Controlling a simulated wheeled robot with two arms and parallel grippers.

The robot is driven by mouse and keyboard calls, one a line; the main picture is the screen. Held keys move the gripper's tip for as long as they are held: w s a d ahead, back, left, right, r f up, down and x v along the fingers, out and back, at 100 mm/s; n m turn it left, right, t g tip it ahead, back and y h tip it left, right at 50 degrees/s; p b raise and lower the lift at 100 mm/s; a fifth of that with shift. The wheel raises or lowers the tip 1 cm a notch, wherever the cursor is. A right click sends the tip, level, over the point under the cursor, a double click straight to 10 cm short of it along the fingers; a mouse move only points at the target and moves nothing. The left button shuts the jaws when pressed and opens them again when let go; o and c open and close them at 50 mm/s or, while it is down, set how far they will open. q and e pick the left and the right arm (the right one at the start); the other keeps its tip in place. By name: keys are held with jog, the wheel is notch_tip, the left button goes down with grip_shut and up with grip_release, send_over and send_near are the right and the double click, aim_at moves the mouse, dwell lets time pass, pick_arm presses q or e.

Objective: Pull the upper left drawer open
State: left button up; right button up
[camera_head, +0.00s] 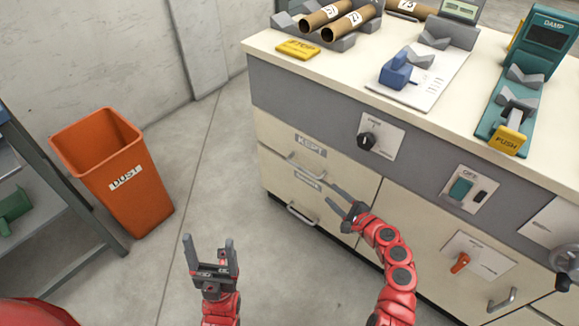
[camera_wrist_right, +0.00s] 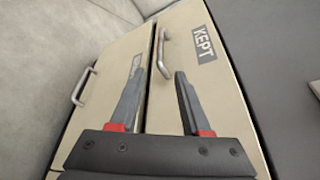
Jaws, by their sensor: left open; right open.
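The upper left drawer (camera_head: 283,147) is a cream front labelled KEPT in the bench's left end. It looks shut. Its grey bar handle (camera_head: 305,167) lies below the label; in the right wrist view the handle (camera_wrist_right: 163,52) shows ahead, between the lines of the two fingers. My right gripper (camera_head: 331,195) is open and empty, in front of the drawers, to the right of and below that handle in the head view. It appears apart from the handle. My left gripper (camera_head: 208,241) is open and empty over the floor, left of the bench.
A lower drawer with its own handle (camera_head: 301,215) sits under the upper one. An orange DUST bin (camera_head: 130,185) and a grey shelf rack (camera_head: 75,200) stand at left. The floor (camera_head: 215,180) between bin and bench is clear. Cardboard tubes (camera_head: 347,22) lie on the benchtop.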

aim_at(306, 170)
jog(key=b+x, duration=0.7)
jog(key=x, duration=0.9)
jog(key=shift+s+a, duration=0.15)
jog(key=shift+w+a, duration=0.3)
jog(key=shift+w, duration=0.15)
jog(key=shift+c, duration=0.2)
grip_shut()
